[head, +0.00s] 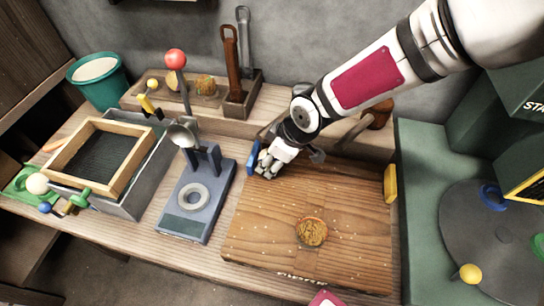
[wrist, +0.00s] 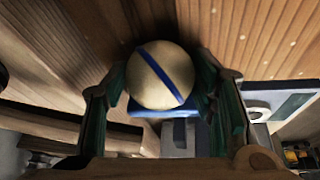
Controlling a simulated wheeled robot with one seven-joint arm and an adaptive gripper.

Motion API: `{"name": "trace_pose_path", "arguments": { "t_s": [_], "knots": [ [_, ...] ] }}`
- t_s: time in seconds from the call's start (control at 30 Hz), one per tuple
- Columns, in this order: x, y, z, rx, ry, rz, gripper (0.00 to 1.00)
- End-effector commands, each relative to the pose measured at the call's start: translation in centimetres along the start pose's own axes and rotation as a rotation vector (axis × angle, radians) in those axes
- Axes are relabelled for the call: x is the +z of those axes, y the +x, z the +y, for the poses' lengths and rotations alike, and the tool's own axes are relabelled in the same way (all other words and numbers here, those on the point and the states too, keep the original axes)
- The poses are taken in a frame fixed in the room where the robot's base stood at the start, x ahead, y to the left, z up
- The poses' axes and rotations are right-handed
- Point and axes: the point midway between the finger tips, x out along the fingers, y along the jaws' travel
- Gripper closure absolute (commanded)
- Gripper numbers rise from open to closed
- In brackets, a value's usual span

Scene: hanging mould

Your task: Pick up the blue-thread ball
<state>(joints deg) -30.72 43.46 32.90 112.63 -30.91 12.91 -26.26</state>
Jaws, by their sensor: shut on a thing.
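The blue-thread ball (wrist: 150,82) is cream with one blue band across it. It sits between the two dark green fingers of my gripper (wrist: 160,92) in the wrist view, with a finger on each side, and the gripper is shut on it. In the head view my gripper (head: 268,168) is at the back left corner of the wooden board (head: 270,215), beside a blue block (head: 253,158) on the board's edge. I cannot make out the ball in the head view; the gripper hides it. The blue block (wrist: 165,112) also shows just below the ball in the wrist view.
A brown round piece (head: 312,232) lies on the board, and a yellow block (head: 390,183) is at its right edge. A grey stand (head: 197,200) and a framed sieve (head: 105,155) are left. A green machine (head: 430,200) is right. A wooden mallet (head: 378,115) is behind.

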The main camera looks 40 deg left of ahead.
Motion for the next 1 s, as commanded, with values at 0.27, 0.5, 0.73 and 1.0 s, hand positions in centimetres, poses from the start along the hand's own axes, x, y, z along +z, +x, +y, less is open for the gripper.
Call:
{"name": "trace_pose_path", "arguments": {
  "t_s": [0.27, 0.5, 0.73, 1.0],
  "knots": [
    [-0.3, -0.4, 0.0, 0.001, 0.0, 0.001, 0.83],
    [-0.8, -1.0, -0.1, 0.002, 0.002, 0.001, 0.83],
    [-1.0, -1.2, -0.1, 0.002, 0.003, 0.001, 0.83],
    [-1.0, -1.2, -0.2, 0.003, 0.004, 0.001, 0.83]
  ]
}}
